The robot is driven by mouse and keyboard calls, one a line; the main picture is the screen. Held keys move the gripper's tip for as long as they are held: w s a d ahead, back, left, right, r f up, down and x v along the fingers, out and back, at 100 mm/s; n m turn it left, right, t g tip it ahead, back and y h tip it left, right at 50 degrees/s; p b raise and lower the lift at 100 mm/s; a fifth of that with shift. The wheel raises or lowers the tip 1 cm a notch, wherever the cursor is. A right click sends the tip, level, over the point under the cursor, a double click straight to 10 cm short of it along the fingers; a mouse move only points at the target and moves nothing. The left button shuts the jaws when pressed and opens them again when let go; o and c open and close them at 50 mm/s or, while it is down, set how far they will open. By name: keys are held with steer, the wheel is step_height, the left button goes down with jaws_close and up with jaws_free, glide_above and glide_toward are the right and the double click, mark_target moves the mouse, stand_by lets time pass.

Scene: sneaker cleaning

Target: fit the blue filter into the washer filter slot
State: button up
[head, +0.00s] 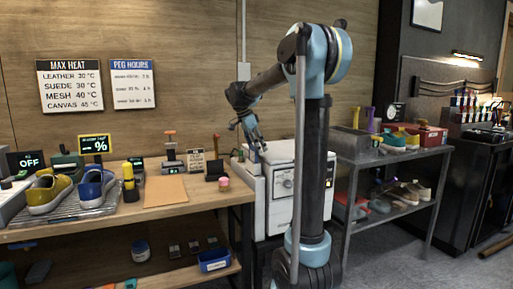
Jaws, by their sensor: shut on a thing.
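The white washer (281,205) stands on the floor between the wooden bench and the grey metal shelf. My arm's dark column covers part of its front. My gripper (257,143) is above the washer's top left, pointing down. It is shut on a small bluish thing, which looks like the blue filter (264,147). The fingers hide most of it, and it is too small to see clearly. I cannot make out the filter slot from here.
The wooden bench (165,206) holds a rack (62,209) with yellow and blue sneakers, several small devices and a pink tub (224,183). A blue bin (214,260) sits on its lower shelf. The grey metal shelf (391,157) at right holds shoes and boxes.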

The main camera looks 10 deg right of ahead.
steer(key=shift+f, duration=0.3)
steer(key=o, duration=1.1)
steer(key=shift+c, duration=0.2)
steer(key=v, duration=1.2)
steer(key=s+d+f+n+y, duration=0.1)
steer(key=s+d+f+n, duration=0.45)
steer(key=s, duration=0.55)
steer(key=s+d+f+n+y, duration=0.1)
steer(key=s+f+n, duration=0.3)
steer(key=s+f, duration=0.9)
steer(key=s+d+f+n+t+y, duration=0.1)
steer(key=s+f+n, duration=0.4)
steer(key=s+f, duration=0.8)
step_height(320, 180, down, 3)
steer(key=shift+d+r+y, duration=0.1)
steer(key=shift+d+y, duration=0.5)
steer(key=shift+d, duration=0.4)
